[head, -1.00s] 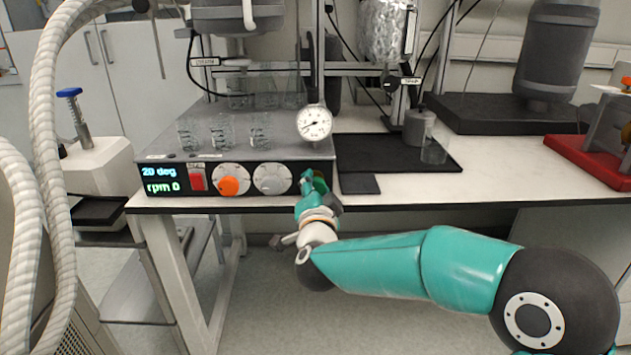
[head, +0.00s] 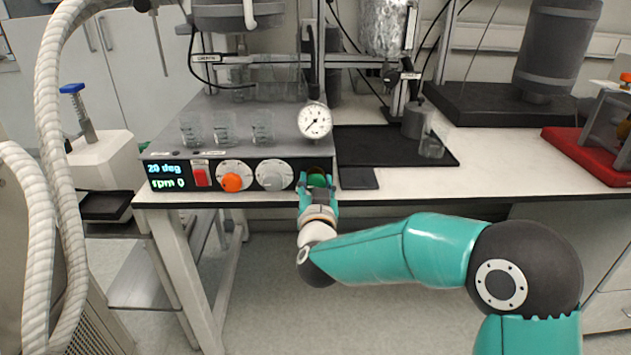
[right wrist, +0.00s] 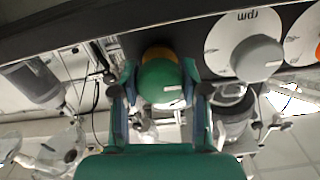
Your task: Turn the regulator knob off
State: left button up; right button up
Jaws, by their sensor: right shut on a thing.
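The green regulator knob (head: 317,180) is at the right end of the dark front panel of the grey reactor unit (head: 235,160). It also shows in the right wrist view (right wrist: 161,86). My right gripper (head: 317,186) is at the knob from the front, with one finger on each side, and is shut on it. The fingers hide part of the knob in the head view. Its marking is too small to read in the head view. A round white gauge (head: 314,120) stands above the knob. My left gripper is not in view.
A grey dial (head: 274,175), an orange dial (head: 231,182) and a red switch (head: 201,176) sit left of the knob. Glass beakers (head: 224,128) stand on top of the unit. A black mat (head: 370,147) lies to its right. The floor below the bench is open.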

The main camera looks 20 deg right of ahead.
jog(key=shift+a+f, duration=0.15)
jog(key=shift+f, duration=0.3)
jog(key=o, duration=0.9)
jog(key=shift+o, duration=1.2)
jog(key=shift+r, duration=0.25)
jog(key=v, duration=1.2)
jog(key=shift+d, duration=0.2)
